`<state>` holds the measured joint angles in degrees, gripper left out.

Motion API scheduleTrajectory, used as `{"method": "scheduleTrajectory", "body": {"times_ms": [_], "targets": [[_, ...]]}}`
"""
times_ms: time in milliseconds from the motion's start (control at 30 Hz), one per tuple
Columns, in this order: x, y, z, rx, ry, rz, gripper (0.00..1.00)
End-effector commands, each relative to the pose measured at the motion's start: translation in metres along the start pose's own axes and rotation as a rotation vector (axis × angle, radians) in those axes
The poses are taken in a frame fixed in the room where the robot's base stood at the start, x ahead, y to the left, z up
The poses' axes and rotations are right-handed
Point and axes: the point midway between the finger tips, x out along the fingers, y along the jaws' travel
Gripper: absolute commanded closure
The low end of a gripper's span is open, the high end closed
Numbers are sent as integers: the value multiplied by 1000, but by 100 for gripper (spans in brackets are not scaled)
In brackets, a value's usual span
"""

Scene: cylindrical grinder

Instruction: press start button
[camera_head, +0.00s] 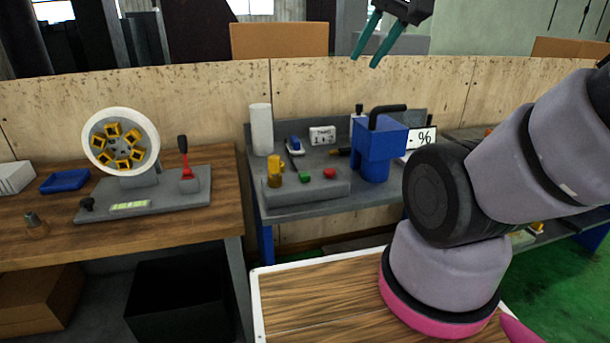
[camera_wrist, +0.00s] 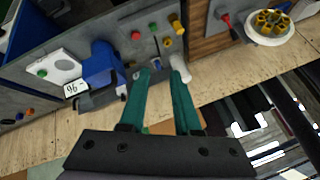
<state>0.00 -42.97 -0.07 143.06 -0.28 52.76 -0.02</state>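A green button (camera_head: 305,177) and a red button (camera_head: 330,173) sit on the sloped front of a grey control box (camera_head: 310,190) on the middle bench. Any lettering by them is too small to read. The wrist view also shows the green button (camera_wrist: 153,27) and the red button (camera_wrist: 135,36), both beyond my fingertips. My gripper (camera_head: 363,62) is in the air at the top of the head view, above and behind the bench, clear of the buttons. Its two teal fingers (camera_wrist: 160,69) are apart, with nothing between them.
A yellow knob (camera_head: 274,168) stands left of the buttons, a blue machine (camera_head: 376,152) to their right, and a white cylinder (camera_head: 261,130) behind. A wooden partition (camera_head: 370,82) backs the benches. A wheel fixture (camera_head: 120,142) occupies the left bench.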

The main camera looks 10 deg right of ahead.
Motion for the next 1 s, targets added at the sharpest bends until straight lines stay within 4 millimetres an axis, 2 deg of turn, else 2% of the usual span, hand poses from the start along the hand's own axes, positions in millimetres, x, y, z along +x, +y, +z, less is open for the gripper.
{"method": "scheduleTrajectory", "body": {"times_ms": [33,67,1000], "targets": [[0,0,0,0,0,0,92],[0,0,0,0,0,0,100],[0,0,0,0,0,0,100]]}}
